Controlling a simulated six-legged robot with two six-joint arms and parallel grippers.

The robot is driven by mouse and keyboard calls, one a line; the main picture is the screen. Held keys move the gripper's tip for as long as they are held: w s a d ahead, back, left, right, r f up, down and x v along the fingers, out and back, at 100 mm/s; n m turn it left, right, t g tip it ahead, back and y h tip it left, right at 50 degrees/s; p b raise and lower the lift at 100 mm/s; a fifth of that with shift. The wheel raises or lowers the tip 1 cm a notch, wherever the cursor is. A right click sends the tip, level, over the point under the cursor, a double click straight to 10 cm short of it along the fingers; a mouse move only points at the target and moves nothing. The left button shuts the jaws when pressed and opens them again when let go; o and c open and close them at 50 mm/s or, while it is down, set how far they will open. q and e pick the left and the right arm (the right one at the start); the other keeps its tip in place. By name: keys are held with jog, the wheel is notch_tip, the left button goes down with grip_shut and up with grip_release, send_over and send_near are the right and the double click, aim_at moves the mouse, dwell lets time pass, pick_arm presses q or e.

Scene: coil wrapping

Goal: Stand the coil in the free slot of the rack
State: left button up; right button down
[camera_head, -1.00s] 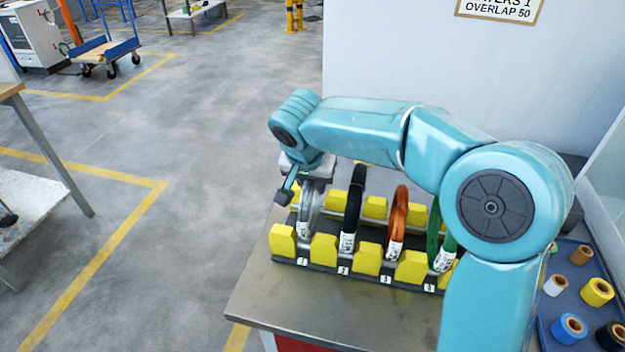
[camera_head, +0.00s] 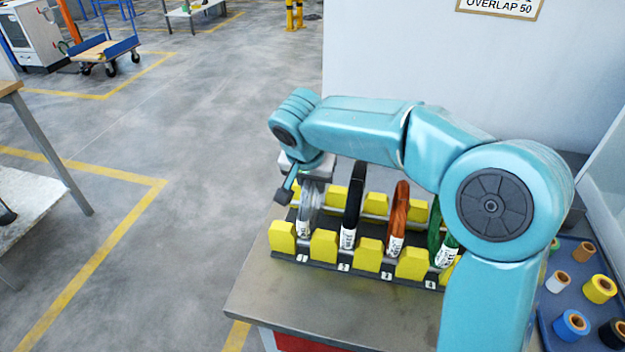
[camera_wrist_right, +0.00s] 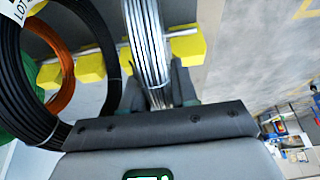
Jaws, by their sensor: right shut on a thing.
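The rack (camera_head: 318,262) is a dark base with yellow blocks and numbered slots on the metal bench. A grey coil (camera_head: 306,212) stands in slot 1, at the left end. My right gripper (camera_head: 301,178) is over its top, and in the right wrist view the grey coil (camera_wrist_right: 147,45) runs between the fingers (camera_wrist_right: 172,92). The right gripper is shut on it. A black coil (camera_head: 352,205), an orange coil (camera_head: 398,215) and a green coil (camera_head: 436,235) stand in the slots to the right, the green one partly behind my arm. My left gripper is not in view.
The metal bench (camera_head: 270,305) has bare room in front of the rack. A blue tray (camera_head: 560,290) with several tape rolls is at the right. A pale wall panel (camera_head: 400,65) rises behind. The floor left of the bench is clear.

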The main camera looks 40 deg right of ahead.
jog(key=shift+f, duration=0.15)
jog(key=c, duration=0.8)
grip_release()
jog(key=shift+f, duration=0.1)
jog(key=p+v, duration=0.2)
jog(key=v, duration=1.4)
jog(key=shift+s+a+r, duration=0.1)
jog(key=shift+s+r, duration=0.05)
jog(key=shift+r, duration=0.1)
